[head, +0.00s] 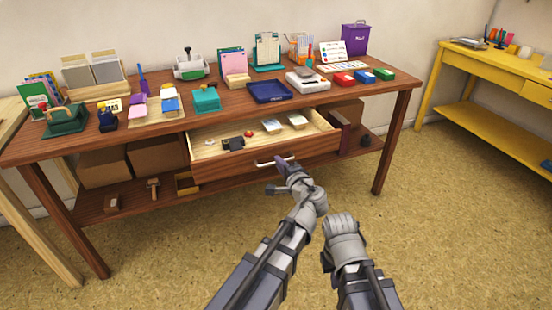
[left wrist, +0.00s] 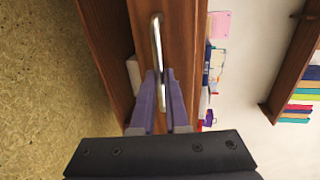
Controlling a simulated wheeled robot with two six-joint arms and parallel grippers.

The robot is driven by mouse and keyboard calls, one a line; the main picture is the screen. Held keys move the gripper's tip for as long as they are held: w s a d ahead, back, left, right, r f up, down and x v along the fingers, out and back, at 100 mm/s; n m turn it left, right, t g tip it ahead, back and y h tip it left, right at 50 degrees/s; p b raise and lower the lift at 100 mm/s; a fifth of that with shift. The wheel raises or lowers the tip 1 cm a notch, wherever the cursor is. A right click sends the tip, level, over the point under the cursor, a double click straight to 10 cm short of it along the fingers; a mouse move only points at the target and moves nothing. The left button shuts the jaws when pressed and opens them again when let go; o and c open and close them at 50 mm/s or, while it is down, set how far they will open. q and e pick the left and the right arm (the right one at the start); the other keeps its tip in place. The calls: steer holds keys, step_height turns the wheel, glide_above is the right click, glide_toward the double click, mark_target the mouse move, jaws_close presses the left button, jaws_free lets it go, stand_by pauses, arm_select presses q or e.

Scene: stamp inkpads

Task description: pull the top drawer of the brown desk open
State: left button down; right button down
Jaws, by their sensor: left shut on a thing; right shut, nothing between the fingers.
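The brown desk (head: 130,119) stands against the wall. Its top drawer (head: 225,170) is pulled out, and its light wooden inside shows with a dark block, a small red item and pale pads in it. My left gripper (head: 284,164) is shut on the drawer's pale bar handle (head: 265,163). In the left wrist view, the purple fingers (left wrist: 161,78) close around one end of the handle (left wrist: 156,35). My right arm ends in a grey wrist (head: 343,235) low in the head view, right of the left arm; its fingertips are hidden.
The desk top holds inkpads, stamps, a blue tray (head: 269,91) and a purple bin (head: 354,38). Boxes (head: 103,167) and a mallet (head: 153,187) are on the lower shelf. A yellow table (head: 480,60) stands at right. The floor before the desk is clear.

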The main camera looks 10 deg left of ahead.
arm_select(q)
steer(key=shift+s+d, duration=0.35)
steer(key=shift+s, duration=0.15)
arm_select(e)
steer(key=shift+s+d, duration=0.15)
steer(key=shift+s, duration=0.05)
arm_select(q)
steer(key=c, duration=0.9)
jaws_free()
steer(key=shift+c, duration=0.2)
